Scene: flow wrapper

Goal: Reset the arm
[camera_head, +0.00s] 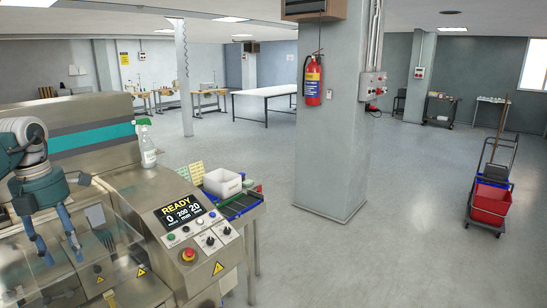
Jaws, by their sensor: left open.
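My left gripper (57,250) shows at the left edge of the head view, with its arm coming in from the left. Its two blue fingers point down and stand apart, with nothing between them. It hangs in front of the flow wrapper (135,185), near the clear cover at its front left. My right gripper is not in view.
The wrapper's control panel (187,220) reads READY and carries a red stop button (188,254). A spray bottle (146,145) stands on the machine. A white bin (222,182) sits behind the panel. A pillar (332,130) and mop cart (490,195) stand right; open floor lies between.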

